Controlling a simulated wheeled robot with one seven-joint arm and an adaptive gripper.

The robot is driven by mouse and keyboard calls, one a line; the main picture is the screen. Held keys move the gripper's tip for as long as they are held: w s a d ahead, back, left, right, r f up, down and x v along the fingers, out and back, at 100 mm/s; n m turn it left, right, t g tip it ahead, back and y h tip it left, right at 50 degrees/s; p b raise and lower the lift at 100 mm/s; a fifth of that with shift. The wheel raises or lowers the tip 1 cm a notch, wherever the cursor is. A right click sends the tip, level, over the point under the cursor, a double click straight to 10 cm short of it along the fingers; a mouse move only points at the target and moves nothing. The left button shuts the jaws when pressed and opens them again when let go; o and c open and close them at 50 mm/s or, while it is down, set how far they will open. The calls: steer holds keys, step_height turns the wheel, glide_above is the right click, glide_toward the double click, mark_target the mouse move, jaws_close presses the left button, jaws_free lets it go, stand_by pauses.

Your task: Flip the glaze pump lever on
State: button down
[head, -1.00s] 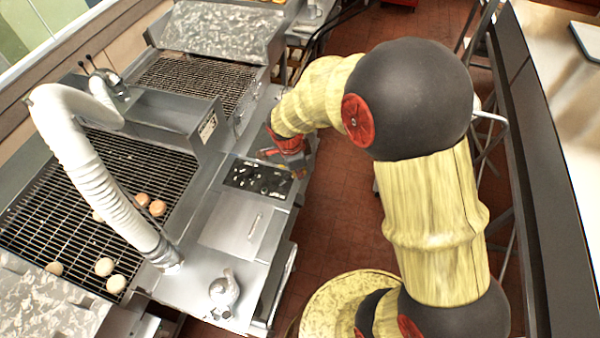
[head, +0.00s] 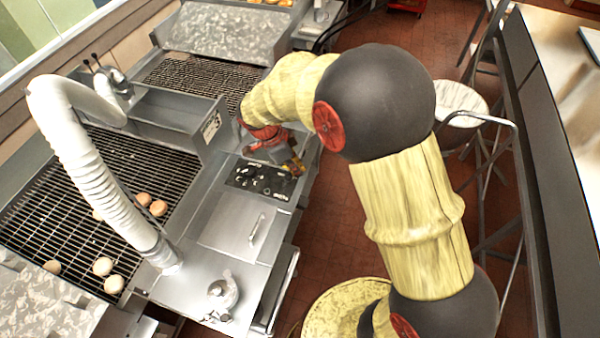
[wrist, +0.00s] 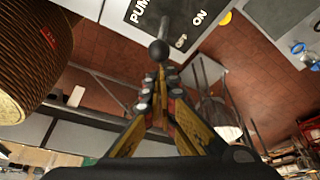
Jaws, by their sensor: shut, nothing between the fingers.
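The pump lever shows in the wrist view as a black ball knob (wrist: 158,50) in front of a black control panel (wrist: 165,14) lettered PUMP, OFF and ON. The knob appears nearer the OFF lettering than the ON lettering. My gripper (wrist: 160,76) is shut and empty, its fingertips just short of the knob in the picture; I cannot tell whether they touch it. In the head view my gripper (head: 292,164) is at the far right edge of the same panel (head: 258,180). The lever cannot be made out there.
The steel glazing machine (head: 230,232) fills the left and middle. A white hose (head: 85,160) arches over a wire rack (head: 75,215) holding several donuts. A white-seated stool (head: 460,100) and a counter (head: 565,90) stand to the right. Red tiled floor lies between.

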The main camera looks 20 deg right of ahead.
steer(key=w+a+h+b, duration=0.1)
steer(key=a+g+h, duration=0.1)
steer(key=w+a+g+h+b, duration=0.1)
steer(key=shift+w+a+r+n+h+b, duration=0.2)
steer(key=shift+w+a+n+h+b, duration=0.1)
steer(key=shift+b, duration=0.05)
steer(key=shift+r, duration=0.1)
steer(key=shift+s+d+r, duration=0.1)
steer(key=shift+r, duration=0.05)
steer(key=shift+r, duration=0.7)
